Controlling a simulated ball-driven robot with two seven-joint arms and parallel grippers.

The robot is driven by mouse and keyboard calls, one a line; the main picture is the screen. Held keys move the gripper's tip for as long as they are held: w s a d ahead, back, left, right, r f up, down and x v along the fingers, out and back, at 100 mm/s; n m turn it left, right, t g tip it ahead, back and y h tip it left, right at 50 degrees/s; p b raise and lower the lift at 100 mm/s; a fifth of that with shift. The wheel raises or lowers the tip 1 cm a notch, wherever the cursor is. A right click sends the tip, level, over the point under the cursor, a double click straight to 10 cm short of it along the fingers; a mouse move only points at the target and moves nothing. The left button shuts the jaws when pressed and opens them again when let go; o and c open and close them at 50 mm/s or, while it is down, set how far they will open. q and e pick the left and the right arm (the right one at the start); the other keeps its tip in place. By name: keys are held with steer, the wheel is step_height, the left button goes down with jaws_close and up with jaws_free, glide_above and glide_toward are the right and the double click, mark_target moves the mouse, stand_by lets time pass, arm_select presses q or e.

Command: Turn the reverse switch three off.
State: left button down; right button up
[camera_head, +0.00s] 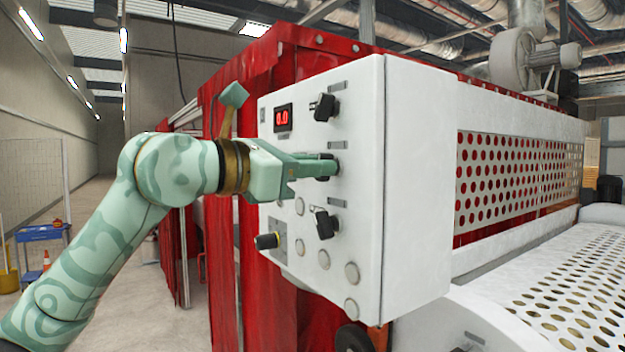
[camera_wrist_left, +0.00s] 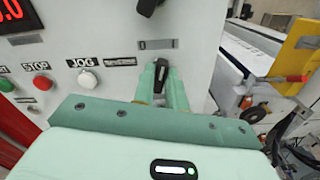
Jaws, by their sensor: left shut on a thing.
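My left gripper (camera_head: 318,167) reaches from the left to the white control panel (camera_head: 420,150). It is shut on the middle of three black switch knobs in a column. In the left wrist view this knob (camera_wrist_left: 162,72) sits between the two green fingertips (camera_wrist_left: 163,82), below a small plate marked 0. Its label is too small to read, so I cannot tell whether it is reverse switch three. The upper knob (camera_head: 325,107) and the lower knob (camera_head: 325,224) are free. My right gripper is not in view.
A red digital display (camera_head: 283,118) is left of the upper knob. The wrist view shows a red stop button (camera_wrist_left: 43,82) and a white jog button (camera_wrist_left: 87,79). Red curtains (camera_head: 222,270) hang behind the panel.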

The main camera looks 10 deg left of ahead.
arm_select(q)
steer(key=shift+w+a+n+b, duration=0.1)
steer(key=shift+a+n+b, duration=0.05)
steer(key=shift+n+b, duration=3.8)
steer(key=shift+r+n+p, duration=0.15)
steer(key=shift+n+p, duration=0.45)
steer(key=shift+n, duration=0.15)
steer(key=c, duration=1.4)
jaws_free()
steer(key=shift+c, duration=0.2)
steer(key=b+v, duration=0.4)
steer(key=v, duration=1.2)
